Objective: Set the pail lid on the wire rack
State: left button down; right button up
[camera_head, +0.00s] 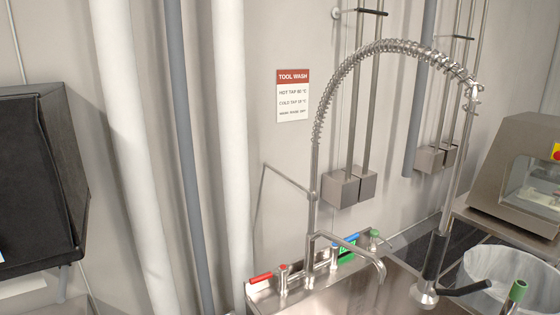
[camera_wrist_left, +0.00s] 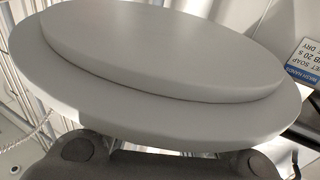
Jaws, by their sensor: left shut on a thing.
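The pail lid (camera_wrist_left: 165,55) is a pale grey round disc with a raised inner step, filling much of the left wrist view. My left gripper (camera_wrist_left: 166,157) is shut on its near edge; dark finger parts show along the bottom of that view. The lid looks tilted in the picture. My left gripper and the lid are not in the head view. I cannot make out the wire rack with certainty in either view. My right gripper is not in view.
A steel sink (camera_head: 400,290) with a coiled spray tap (camera_head: 405,47) stands at the lower middle. Pipes run up the wall. A black box-like unit (camera_head: 38,180) is at left, a steel machine (camera_head: 520,180) at right. A blue-and-white sign (camera_wrist_left: 304,64) shows beside the lid.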

pick_arm(q)
jog(key=shift+s+d+r+m+h, duration=0.4)
jog(key=shift+s+d+r+h, duration=0.05)
jog(key=shift+d+h, duration=0.2)
jog(key=shift+s+d+r+m+h, duration=0.4)
jog(key=shift+d+h, duration=0.15)
jog(key=shift+h, duration=0.1)
